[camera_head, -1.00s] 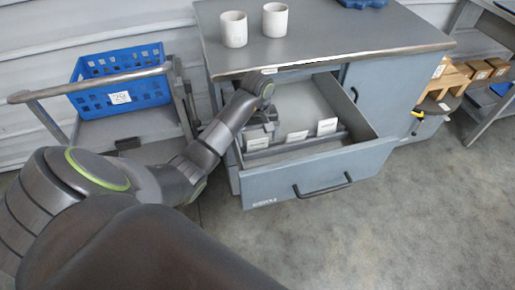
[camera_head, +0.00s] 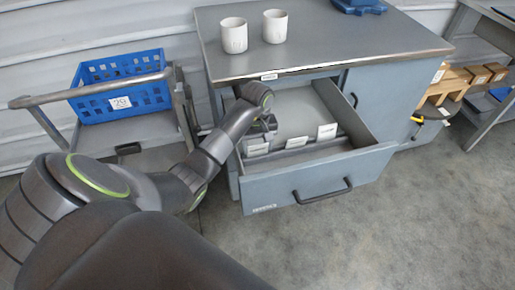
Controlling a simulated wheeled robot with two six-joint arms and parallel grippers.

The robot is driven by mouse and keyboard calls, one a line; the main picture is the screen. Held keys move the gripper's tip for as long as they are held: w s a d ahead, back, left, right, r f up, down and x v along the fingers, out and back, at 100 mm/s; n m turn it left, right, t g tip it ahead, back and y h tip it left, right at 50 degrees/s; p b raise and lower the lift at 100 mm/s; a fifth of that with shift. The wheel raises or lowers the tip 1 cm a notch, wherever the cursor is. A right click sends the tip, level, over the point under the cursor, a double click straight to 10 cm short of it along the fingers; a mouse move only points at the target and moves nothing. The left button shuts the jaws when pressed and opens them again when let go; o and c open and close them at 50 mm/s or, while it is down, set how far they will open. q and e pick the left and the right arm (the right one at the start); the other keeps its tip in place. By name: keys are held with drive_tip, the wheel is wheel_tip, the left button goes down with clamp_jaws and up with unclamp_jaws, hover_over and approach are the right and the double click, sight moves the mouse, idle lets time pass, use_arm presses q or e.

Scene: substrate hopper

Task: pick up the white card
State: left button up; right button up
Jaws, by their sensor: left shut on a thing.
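An open grey drawer (camera_head: 330,172) holds several white cards standing upright along a divider. One white card (camera_head: 257,149) stands at the left, a second white card (camera_head: 297,142) in the middle and a third white card (camera_head: 327,131) at the right. My left gripper (camera_head: 264,132) reaches down into the left part of the drawer, just behind the left card. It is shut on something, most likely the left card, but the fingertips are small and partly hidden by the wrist. My right gripper is out of view.
Two white mugs (camera_head: 234,36) (camera_head: 275,26) stand on the grey cabinet top (camera_head: 340,45) above the drawer. A blue crate (camera_head: 121,98) sits on a cart at the left. The floor in front is clear.

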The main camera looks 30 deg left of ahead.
sight(258, 148)
use_arm(q)
drive_tip(key=shift+r, duration=0.4)
wheel_tip(258, 148, up, 7)
drive_tip(key=p, duration=0.4)
drive_tip(key=shift+r, duration=0.2)
drive_tip(key=shift+r+p, duration=0.9)
drive_tip(key=shift+p, duration=0.1)
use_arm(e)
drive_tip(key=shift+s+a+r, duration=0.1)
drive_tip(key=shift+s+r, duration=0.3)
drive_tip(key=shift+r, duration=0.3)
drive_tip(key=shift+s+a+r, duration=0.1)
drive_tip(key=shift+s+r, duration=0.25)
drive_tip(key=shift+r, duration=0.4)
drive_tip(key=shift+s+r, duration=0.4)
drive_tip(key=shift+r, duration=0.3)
use_arm(q)
drive_tip(key=shift+r, duration=0.1)
